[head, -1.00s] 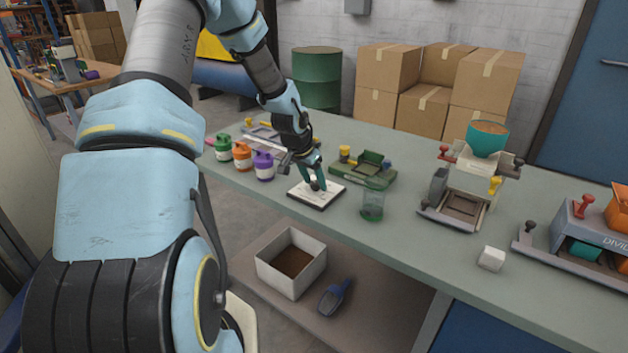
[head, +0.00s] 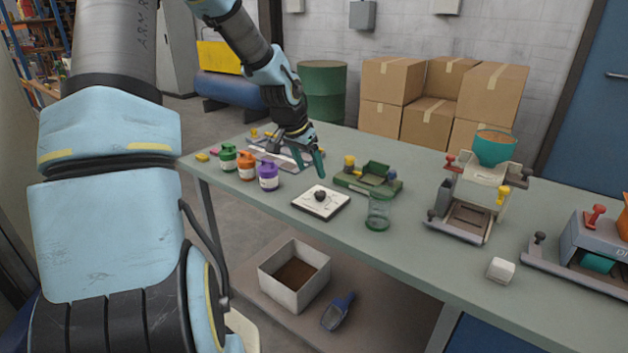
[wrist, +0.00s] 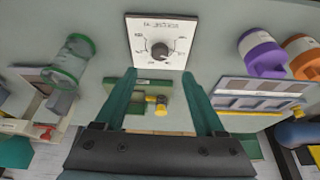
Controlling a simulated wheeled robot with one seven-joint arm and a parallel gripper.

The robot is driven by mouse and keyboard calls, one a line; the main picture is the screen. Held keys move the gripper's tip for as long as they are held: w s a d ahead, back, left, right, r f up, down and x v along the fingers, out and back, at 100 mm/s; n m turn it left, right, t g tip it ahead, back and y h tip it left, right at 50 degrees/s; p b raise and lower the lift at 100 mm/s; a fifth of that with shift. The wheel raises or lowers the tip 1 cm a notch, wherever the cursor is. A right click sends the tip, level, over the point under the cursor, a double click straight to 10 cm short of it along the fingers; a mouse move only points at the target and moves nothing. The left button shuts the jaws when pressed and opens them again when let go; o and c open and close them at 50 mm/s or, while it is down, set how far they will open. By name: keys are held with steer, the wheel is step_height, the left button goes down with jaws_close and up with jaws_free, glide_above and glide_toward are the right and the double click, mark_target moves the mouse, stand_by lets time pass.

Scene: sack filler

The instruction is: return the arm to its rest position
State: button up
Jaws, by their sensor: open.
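My gripper (head: 311,164) is open and empty, its two teal fingers raised above the workbench (head: 420,250) in the head view. It hangs behind and above the white dial plate (head: 335,206) with its dark knob (head: 320,196), apart from both. In the wrist view the open fingers (wrist: 165,92) point towards the dial plate (wrist: 160,52) and its knob (wrist: 159,50). Nothing is between the fingers.
Green, orange and purple bottles (head: 268,176) stand left of the dial plate. A clear cup (head: 378,212) and green device (head: 372,177) stand to its right. A machine with a teal funnel (head: 494,148) is farther right. Air above the bench is free.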

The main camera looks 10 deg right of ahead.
steer(key=shift+s+a+r, duration=0.15)
steer(key=shift+r, duration=0.35)
steer(key=s+a+r+n+g+y, duration=0.1)
steer(key=s+a+n, duration=0.7)
steer(key=s+a, duration=0.9)
steer(key=shift+s+a+r+n+y, duration=0.3)
steer(key=shift+s+r+n+y, duration=0.15)
steer(key=shift+s+y, duration=0.7)
